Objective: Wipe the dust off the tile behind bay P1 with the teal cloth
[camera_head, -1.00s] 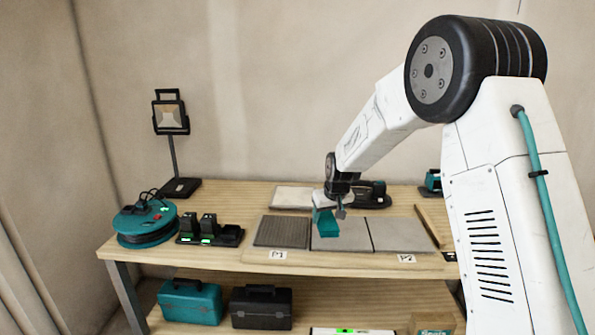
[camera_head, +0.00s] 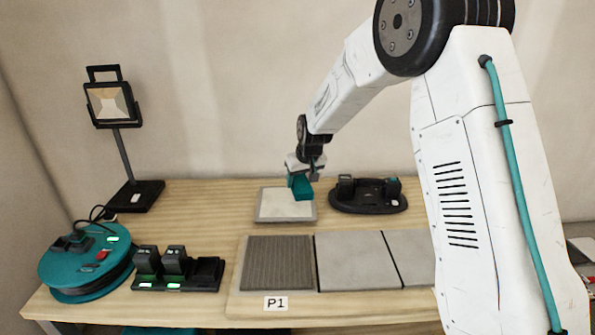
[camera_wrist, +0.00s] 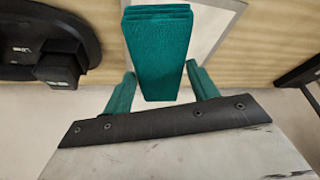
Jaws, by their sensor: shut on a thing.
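My gripper (camera_head: 303,172) is shut on the folded teal cloth (camera_head: 302,188). The cloth hangs at the back right edge of the pale tile (camera_head: 284,206) in the head view; I cannot tell whether it touches. The pale tile has a grey rim and lies behind the dark ribbed panel (camera_head: 278,262) at the P1 label (camera_head: 276,303). In the wrist view the teal cloth (camera_wrist: 158,55) sticks out between two teal fingers, and part of the pale tile (camera_wrist: 207,22) shows behind it. Dust on the tile cannot be clearly made out.
A black tray-like device (camera_head: 368,196) stands close right of the pale tile. Grey tiles (camera_head: 355,262) lie in front. A work lamp (camera_head: 112,103), a teal cable reel (camera_head: 85,265) and a battery charger (camera_head: 178,272) stand on the left. Bare wood lies left of the pale tile.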

